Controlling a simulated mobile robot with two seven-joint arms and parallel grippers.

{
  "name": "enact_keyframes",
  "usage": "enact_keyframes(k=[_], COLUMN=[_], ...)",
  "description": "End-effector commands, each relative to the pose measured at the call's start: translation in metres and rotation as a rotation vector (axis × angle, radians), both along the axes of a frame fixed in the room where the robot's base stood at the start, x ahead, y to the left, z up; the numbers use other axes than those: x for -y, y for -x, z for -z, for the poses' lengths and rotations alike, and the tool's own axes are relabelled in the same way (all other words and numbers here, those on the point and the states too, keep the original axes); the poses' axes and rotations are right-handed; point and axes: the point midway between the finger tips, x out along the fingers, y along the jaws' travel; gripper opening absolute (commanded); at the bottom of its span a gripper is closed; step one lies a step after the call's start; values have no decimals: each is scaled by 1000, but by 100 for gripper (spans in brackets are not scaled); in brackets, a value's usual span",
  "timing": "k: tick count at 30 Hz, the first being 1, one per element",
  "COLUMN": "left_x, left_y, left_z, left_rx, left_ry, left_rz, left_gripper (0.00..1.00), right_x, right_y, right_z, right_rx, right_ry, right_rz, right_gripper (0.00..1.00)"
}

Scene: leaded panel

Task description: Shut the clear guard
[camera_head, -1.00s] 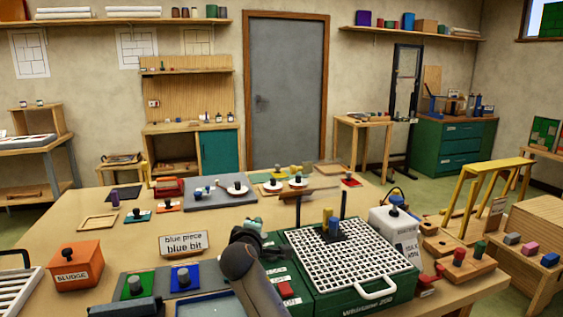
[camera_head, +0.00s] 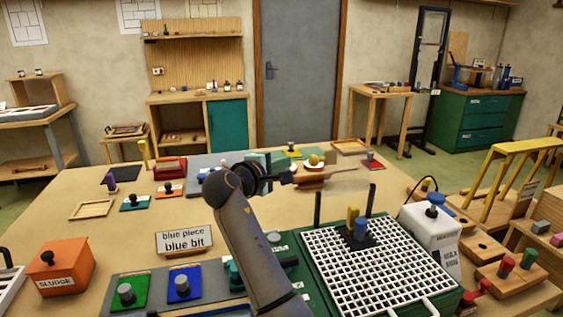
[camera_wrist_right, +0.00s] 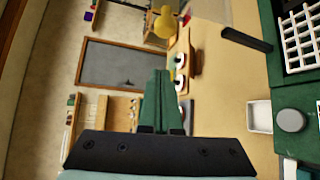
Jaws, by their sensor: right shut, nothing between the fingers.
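The machine with a white grid top (camera_head: 350,268) stands on the table, low at the right of centre in the head view. Two dark upright posts (camera_head: 318,208) rise at its back edge. I cannot clearly make out the clear guard's pane. My right gripper (camera_head: 288,178) is behind and left of the grid, near the left post and higher than the grid. Its green fingers (camera_wrist_right: 157,90) are shut and empty in the right wrist view, where the post (camera_wrist_right: 247,40) shows apart from them. My left gripper is not in view.
A yellow piece (camera_head: 352,218) and a blue piece (camera_head: 360,229) stand on the grid. A white container (camera_head: 432,230) stands right of it. The orange sludge box (camera_head: 65,267), the sign (camera_head: 184,240) and a tray with green and blue pads are at left.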

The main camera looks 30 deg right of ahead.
Motion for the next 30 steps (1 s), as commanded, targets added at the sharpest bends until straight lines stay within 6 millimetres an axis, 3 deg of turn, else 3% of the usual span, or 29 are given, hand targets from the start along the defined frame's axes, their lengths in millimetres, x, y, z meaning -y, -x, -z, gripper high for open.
enact_keyframes(k=[10, 21, 30], left_x=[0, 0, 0], left_y=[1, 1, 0], left_z=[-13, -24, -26], left_rx=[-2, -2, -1], left_ry=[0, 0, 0], left_rz=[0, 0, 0], left_gripper=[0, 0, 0], right_x=[57, 50, 49], right_y=[-34, -1, 6], right_z=[11, 3, 2], right_rx=[-1, 2, 0], right_ry=[-1, -3, -2], right_rz=[1, -1, -2], right_gripper=[0, 0, 0])
